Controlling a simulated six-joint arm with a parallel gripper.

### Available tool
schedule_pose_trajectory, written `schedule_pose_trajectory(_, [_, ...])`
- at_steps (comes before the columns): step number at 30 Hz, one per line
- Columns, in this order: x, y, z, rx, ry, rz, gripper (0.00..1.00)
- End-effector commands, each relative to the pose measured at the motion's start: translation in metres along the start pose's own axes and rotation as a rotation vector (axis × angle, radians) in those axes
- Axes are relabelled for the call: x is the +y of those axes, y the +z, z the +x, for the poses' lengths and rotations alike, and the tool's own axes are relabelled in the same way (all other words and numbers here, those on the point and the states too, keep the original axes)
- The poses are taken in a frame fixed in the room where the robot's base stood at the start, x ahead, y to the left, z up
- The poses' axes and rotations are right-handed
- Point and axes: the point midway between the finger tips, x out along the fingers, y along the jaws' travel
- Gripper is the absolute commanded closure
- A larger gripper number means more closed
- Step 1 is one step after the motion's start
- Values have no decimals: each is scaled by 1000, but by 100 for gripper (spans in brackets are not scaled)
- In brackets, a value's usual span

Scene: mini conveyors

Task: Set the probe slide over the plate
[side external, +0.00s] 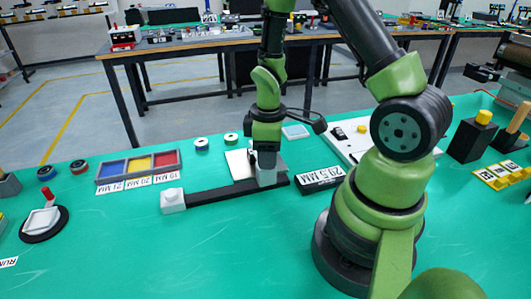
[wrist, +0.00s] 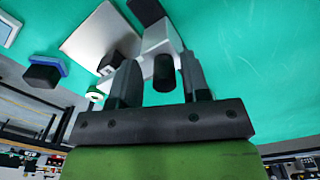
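The probe slide, a pale block (side external: 267,177), sits on a dark rail (side external: 222,193) near the rail's right end. The white plate (side external: 238,165) lies behind the rail, just left of the slide, and shows in the wrist view (wrist: 100,37). My gripper (side external: 265,153) points down right above the slide. In the wrist view, my gripper (wrist: 158,62) has its fingers apart on either side of a black knob (wrist: 163,73) at the pale block (wrist: 160,38). Gaps show beside the knob. The exact fingertip contact is hidden in the side view.
A pale end block (side external: 172,200) stands at the rail's left end. A tray with blue, yellow and red sections (side external: 139,166) lies behind left. A black "29.5 MM" label block (side external: 319,180) lies close right of the rail. The mat in front is clear.

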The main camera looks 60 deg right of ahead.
Motion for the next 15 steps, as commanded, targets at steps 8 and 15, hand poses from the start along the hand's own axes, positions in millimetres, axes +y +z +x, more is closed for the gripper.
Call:
schedule_pose_trajectory(8, [-1,0,0,-2,-2,1,53])
schedule_pose_trajectory(15, [0,-1,-20,3,2,-1,53])
